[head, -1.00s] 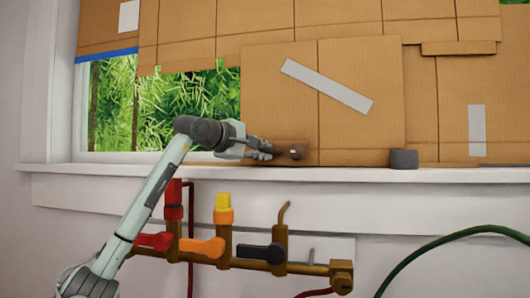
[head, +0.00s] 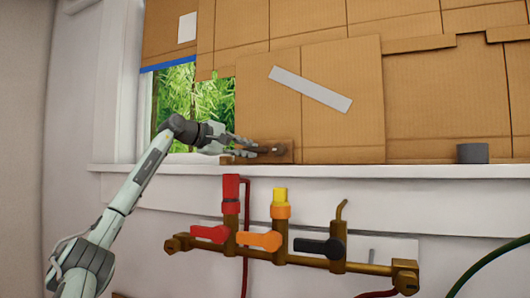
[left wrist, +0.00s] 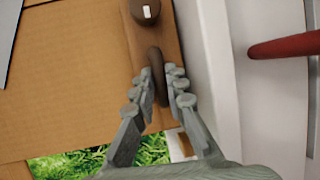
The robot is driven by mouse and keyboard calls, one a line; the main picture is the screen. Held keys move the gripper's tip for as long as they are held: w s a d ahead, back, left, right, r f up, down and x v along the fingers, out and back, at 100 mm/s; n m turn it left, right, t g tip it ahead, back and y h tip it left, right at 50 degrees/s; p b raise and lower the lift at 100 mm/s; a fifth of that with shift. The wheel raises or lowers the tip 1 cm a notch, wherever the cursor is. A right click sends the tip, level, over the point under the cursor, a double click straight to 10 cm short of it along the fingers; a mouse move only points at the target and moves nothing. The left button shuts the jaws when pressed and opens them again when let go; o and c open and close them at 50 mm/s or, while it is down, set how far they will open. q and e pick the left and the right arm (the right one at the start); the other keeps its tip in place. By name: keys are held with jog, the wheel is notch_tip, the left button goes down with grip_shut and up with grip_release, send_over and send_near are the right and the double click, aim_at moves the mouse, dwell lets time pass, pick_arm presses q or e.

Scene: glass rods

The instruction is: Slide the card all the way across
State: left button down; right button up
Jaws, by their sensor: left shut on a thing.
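The card is a large brown cardboard panel (head: 340,125) with a diagonal grey strip, standing on the sill across the window. A wooden block (head: 284,158) with a dark handle is at its lower left. My left gripper (head: 238,147) reaches in from the left at this block. In the left wrist view my left gripper (left wrist: 162,88) has its fingers on both sides of the dark handle (left wrist: 156,62), shut on it. A round dark knob (left wrist: 145,10) with a white mark sits further along the wooden block (left wrist: 158,32). My right gripper is not in view.
An uncovered strip of window (head: 190,100) shows green leaves left of the card, beside the white frame (head: 122,90). A grey roll (head: 472,153) stands on the white sill (head: 400,172). Brass pipework (head: 300,259) with coloured valves is below; a red part shows in the wrist view (left wrist: 285,46).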

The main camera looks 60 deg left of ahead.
pick_arm(q)
jog(key=shift+s+a, duration=0.35)
jog(key=shift+a, duration=0.25)
jog(key=shift+r, duration=0.1)
jog(key=c, duration=1.5)
grip_release()
jog(key=shift+s+a, duration=0.1)
jog(key=shift+a, duration=0.05)
jog(key=shift+c, duration=0.2)
jog(key=shift+s+d+r, duration=0.15)
jog(key=shift+s+d, duration=0.2)
jog(key=shift+s, duration=0.8)
jog(key=v, duration=0.9)
jog(key=shift+s, duration=0.3)
